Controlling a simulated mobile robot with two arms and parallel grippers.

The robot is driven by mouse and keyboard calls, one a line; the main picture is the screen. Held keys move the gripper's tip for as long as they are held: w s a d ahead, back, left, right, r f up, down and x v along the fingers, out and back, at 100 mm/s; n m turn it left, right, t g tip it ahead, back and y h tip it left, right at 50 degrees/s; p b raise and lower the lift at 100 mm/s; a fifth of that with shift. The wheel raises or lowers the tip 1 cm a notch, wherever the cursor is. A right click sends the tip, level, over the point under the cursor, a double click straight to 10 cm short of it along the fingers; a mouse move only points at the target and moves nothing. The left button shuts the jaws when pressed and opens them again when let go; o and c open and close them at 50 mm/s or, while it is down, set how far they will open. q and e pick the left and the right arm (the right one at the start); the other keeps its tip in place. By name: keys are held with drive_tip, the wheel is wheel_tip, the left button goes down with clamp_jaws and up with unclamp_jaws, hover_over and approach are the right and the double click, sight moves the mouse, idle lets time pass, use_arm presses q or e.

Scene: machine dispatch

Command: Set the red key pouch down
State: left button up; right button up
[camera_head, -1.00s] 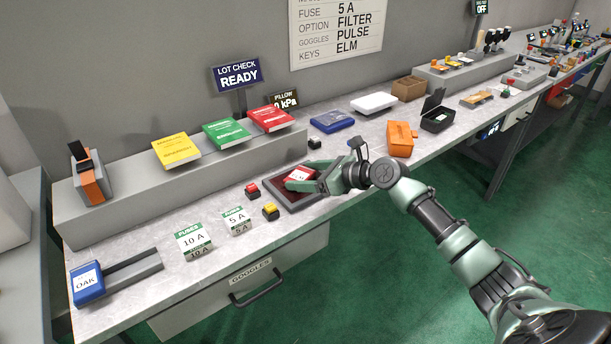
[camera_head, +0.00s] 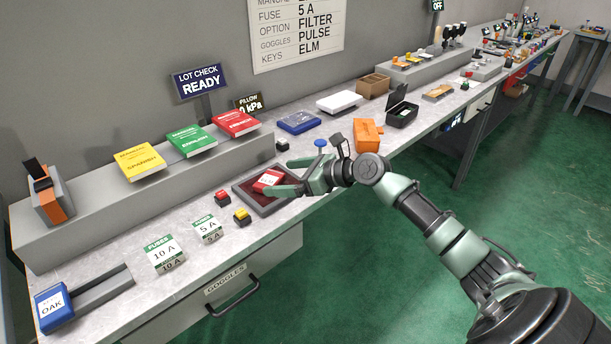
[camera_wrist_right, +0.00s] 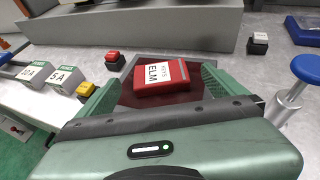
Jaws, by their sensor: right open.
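The red key pouch (camera_head: 268,181) lies on a dark tray (camera_head: 249,198) with a dark red inside, near the bench's front edge. In the right wrist view the pouch (camera_wrist_right: 178,84) carries a white label reading ELM KEYS and rests on the tray's inner surface. My right gripper (camera_head: 287,181) is low over the tray with its jaws open. One finger shows on each side of the pouch in the right wrist view, with gaps between fingers and pouch. My left gripper is in no view.
Red (camera_head: 222,197) and yellow (camera_head: 242,215) buttons stand left of the tray. A blue-topped post (camera_head: 320,144) stands close to my right gripper. Fuse boxes (camera_head: 163,253) and a blue OAK pouch (camera_head: 53,305) lie further left.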

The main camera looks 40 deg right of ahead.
drive_tip(key=v, duration=0.8)
drive_tip(key=shift+s+r, duration=0.15)
drive_tip(key=shift+s, duration=0.1)
drive_tip(key=shift+d, duration=0.15)
